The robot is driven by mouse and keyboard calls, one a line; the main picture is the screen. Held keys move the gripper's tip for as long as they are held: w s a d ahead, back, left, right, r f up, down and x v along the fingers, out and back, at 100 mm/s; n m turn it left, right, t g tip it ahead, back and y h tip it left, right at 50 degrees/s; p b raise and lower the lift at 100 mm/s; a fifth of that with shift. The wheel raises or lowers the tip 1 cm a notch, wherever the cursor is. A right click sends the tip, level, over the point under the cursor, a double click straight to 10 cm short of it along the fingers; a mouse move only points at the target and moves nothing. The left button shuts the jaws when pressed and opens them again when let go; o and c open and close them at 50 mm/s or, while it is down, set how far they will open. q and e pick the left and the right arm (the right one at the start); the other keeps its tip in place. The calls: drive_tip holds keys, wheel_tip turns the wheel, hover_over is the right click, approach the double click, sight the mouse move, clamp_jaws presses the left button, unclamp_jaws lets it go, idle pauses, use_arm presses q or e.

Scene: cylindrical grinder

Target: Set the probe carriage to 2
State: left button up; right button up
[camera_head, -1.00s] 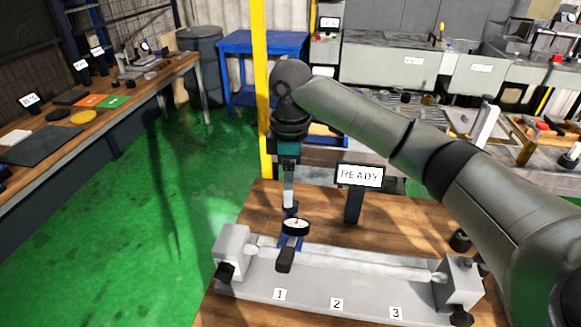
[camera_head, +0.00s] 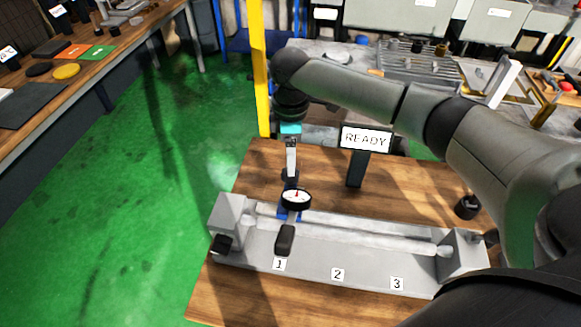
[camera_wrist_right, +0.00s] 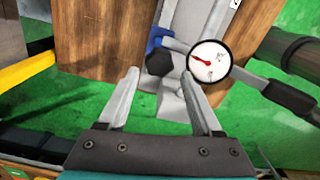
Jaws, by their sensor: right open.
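The probe carriage, with a blue base (camera_head: 289,215), a round dial gauge (camera_head: 296,199) and a black handle (camera_head: 285,240), sits on the grey fixture (camera_head: 310,268) in line with label 1 (camera_head: 279,264). Labels 2 (camera_head: 337,274) and 3 (camera_head: 397,283) lie to its right. My right gripper (camera_head: 291,178) points down just behind the gauge. In the wrist view its fingers (camera_wrist_right: 160,82) are apart; the dial (camera_wrist_right: 210,60) shows beyond the right finger, and the black handle (camera_wrist_right: 290,97) is farther right. I cannot tell whether a finger touches the carriage. My left gripper is out of view.
A display reading READY (camera_head: 366,139) stands behind the fixture. A horizontal bar (camera_head: 350,237) runs between the two end blocks. A yellow post (camera_head: 258,70) rises left of my right arm. The wooden table (camera_head: 410,190) has bare room behind the fixture.

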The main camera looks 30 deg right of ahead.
wheel_tip(320, 180, down, 5)
drive_tip(key=shift+r, duration=0.1)
idle(0.3)
clamp_jaws()
idle(0.4)
idle(0.3)
